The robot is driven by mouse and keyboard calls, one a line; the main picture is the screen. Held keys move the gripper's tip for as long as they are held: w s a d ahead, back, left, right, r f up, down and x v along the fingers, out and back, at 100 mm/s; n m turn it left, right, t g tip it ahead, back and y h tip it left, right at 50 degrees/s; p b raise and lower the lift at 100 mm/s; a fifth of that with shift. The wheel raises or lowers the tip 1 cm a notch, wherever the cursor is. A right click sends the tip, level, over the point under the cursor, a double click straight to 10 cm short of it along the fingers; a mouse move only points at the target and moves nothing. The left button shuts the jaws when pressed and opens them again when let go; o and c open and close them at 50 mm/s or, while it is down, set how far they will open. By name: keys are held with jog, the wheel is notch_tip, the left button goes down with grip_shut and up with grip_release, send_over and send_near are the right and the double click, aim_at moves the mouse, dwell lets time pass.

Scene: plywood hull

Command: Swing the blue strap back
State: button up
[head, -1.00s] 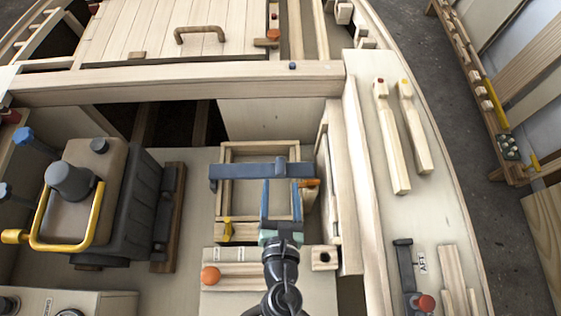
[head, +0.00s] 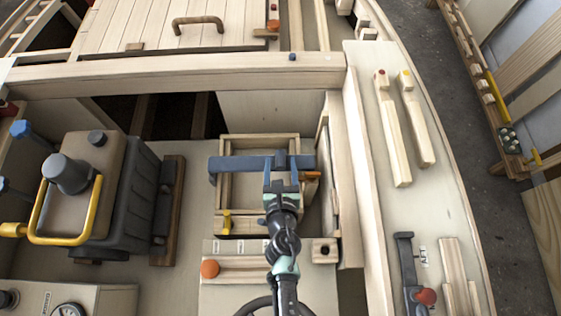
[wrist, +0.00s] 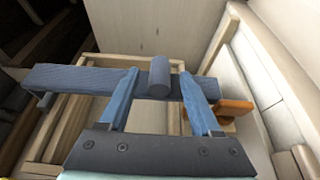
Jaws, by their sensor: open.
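The blue strap (head: 238,165) is a flat dark-blue bar lying across the top of a wooden frame box (head: 222,190). A short blue upright knob (head: 281,158) stands on it, right of its middle. In the wrist view the strap (wrist: 75,80) runs left to right, with the knob (wrist: 159,78) near the centre. My gripper (head: 281,184) is open at the strap's near side. In the wrist view its two blue fingers (wrist: 161,92) reach over the strap, one on each side of the knob, with visible gaps. I cannot tell whether the fingers touch the strap.
An orange piece (head: 311,175) sits by the strap's right end. A yellow peg (head: 227,222) stands at the box's near left. A wooden beam (head: 170,77) crosses behind, a raised side ledge (head: 355,170) is on the right, and a dark engine-like unit (head: 128,190) is on the left.

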jog(key=shift+w+f, duration=0.25)
jog(key=shift+w, duration=0.25)
grip_shut()
dwell(1.2)
